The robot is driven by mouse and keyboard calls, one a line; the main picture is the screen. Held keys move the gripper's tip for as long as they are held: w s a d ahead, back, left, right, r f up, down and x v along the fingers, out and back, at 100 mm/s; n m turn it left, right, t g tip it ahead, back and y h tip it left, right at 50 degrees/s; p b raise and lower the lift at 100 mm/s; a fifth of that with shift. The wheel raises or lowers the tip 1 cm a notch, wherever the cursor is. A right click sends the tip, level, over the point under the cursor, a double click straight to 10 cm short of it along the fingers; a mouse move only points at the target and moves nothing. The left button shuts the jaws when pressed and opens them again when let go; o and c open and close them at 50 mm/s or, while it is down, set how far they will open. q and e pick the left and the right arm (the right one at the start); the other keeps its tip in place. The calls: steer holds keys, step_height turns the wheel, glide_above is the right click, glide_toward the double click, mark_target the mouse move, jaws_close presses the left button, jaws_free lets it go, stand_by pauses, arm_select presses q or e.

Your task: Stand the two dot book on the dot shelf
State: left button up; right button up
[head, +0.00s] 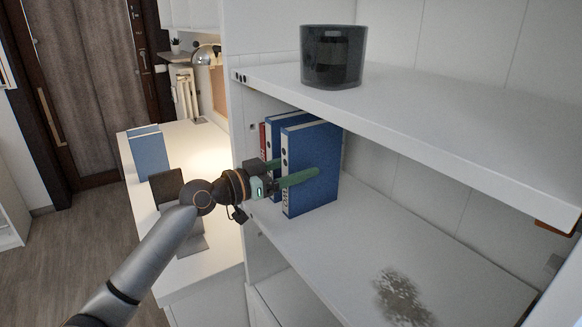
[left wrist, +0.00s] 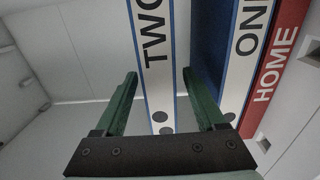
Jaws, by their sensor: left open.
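The two dot book (head: 313,165), a blue binder with a white spine, stands upright on the shelf board under the dot-marked shelf (head: 300,88). In the left wrist view its spine (left wrist: 154,60) reads TWO, with dark dots near the bottom. My left gripper (head: 296,168) is open, one green finger on each side of this book. In the left wrist view the book rises between the open fingers (left wrist: 160,78); contact cannot be told. The upper shelf's front edge carries several small dark dots at its left end. My right gripper is out of view.
A blue book marked ONE (left wrist: 228,65) and a red HOME book (left wrist: 277,70) stand just beyond. A black cylinder (head: 333,58) stands on the upper shelf. Another blue binder (head: 148,153) stands on the white desk.

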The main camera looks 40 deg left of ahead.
arm_select(q)
steer(key=shift+s+a+f, duration=0.1)
steer(key=shift+s+a, duration=0.15)
steer(key=shift+s, duration=0.25)
steer(key=b+v, duration=0.1)
steer(key=v, duration=0.3)
steer(key=shift+b, duration=0.4)
steer(key=b, duration=0.2)
glide_toward(285, 172)
steer(key=shift+w+d+r, duration=0.1)
steer(key=shift+r, duration=0.2)
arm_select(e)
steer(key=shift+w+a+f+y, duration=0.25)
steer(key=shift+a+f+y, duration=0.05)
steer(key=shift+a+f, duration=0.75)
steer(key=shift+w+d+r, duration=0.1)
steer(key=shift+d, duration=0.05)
